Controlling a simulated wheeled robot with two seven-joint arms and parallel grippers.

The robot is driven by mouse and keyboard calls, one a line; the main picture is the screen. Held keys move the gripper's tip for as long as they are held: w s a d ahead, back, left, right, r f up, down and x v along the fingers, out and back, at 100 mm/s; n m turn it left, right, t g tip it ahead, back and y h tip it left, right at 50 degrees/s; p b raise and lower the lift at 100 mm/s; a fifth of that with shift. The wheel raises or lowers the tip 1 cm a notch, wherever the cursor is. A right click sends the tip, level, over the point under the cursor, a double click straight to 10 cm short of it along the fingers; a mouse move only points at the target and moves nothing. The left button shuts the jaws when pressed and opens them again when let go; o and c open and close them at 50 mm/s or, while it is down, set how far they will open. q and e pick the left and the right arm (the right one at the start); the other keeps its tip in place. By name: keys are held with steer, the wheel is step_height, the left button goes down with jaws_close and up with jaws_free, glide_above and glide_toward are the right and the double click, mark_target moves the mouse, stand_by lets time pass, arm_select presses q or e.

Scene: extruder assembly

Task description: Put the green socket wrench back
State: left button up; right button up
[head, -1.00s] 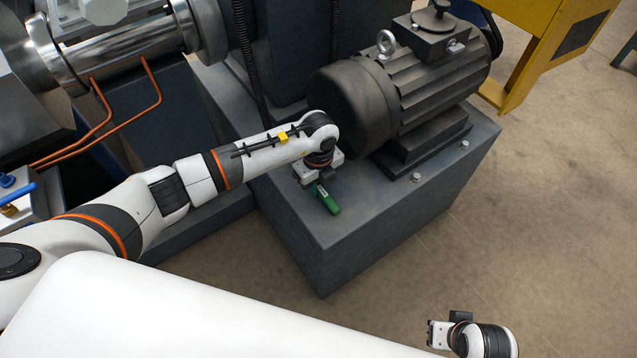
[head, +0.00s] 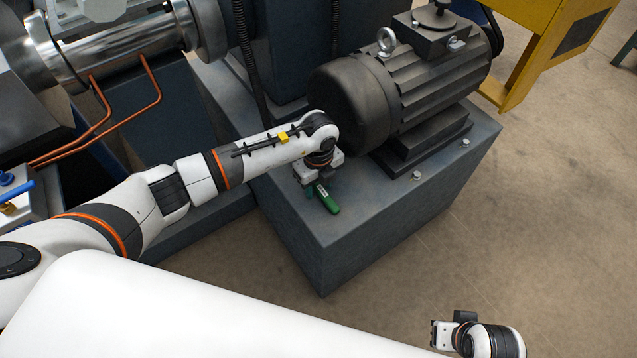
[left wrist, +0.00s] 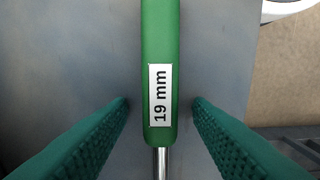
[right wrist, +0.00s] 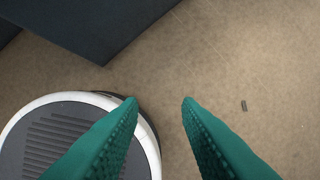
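The green socket wrench (head: 326,199) lies on the grey motor base, beside the black motor, with its handle pointing towards the front of the block. In the left wrist view its green handle (left wrist: 160,40) carries a "19 mm" label, and its metal shaft runs down between the fingers. My left gripper (head: 316,184) is over the wrench, its two green fingers (left wrist: 160,105) open on either side with a gap to each. The wrench's far end is hidden. My right gripper (right wrist: 160,100) is open and empty, away from the base; it shows at the bottom right of the head view (head: 434,334).
The black motor (head: 400,95) stands close behind the left gripper on the grey base block (head: 345,255). Copper pipes (head: 125,122) and a metal cylinder (head: 120,50) are at the left. A yellow frame (head: 540,55) stands at the back right. The floor (head: 520,220) at right is clear.

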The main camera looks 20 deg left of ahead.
steer(key=shift+w, duration=0.1)
arm_select(q)
steer(key=shift+r, duration=0.2)
step_height(320, 180, up, 12)
steer(key=p, duration=0.2)
steer(key=shift+f, duration=0.15)
arm_select(e)
step_height(320, 180, down, 8)
steer(key=shift+f, duration=0.15)
steer(key=shift+s+a, duration=0.1)
steer(key=shift+s, duration=0.1)
